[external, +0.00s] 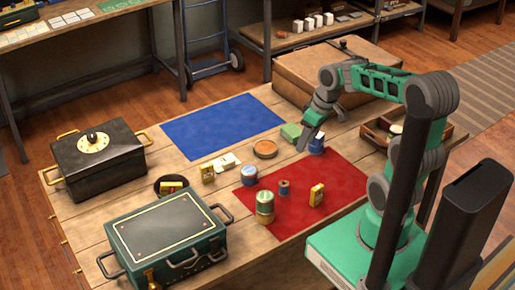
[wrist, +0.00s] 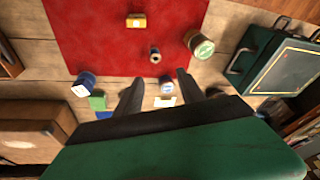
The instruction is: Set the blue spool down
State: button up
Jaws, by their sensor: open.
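My gripper (wrist: 160,77) is open, with nothing held.
A green block (external: 290,131) and a round orange-brown tin (external: 265,149) are close by. A green tin (external: 265,208) and a yellow box (external: 317,195) stand on the red mat. The blue mat (external: 222,126) is bare. A brown case (external: 325,75) stands behind.

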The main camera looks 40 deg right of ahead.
jog(key=s+r+m+t+h, duration=0.1)
jog(key=s+r+m, duration=0.2)
jog(key=s+m, duration=0.1)
jog(key=shift+s+d+t+h, duration=0.3)
jog(key=shift+s+h, duration=0.1)
jog(key=shift+s, duration=0.4)
dwell(0.4)
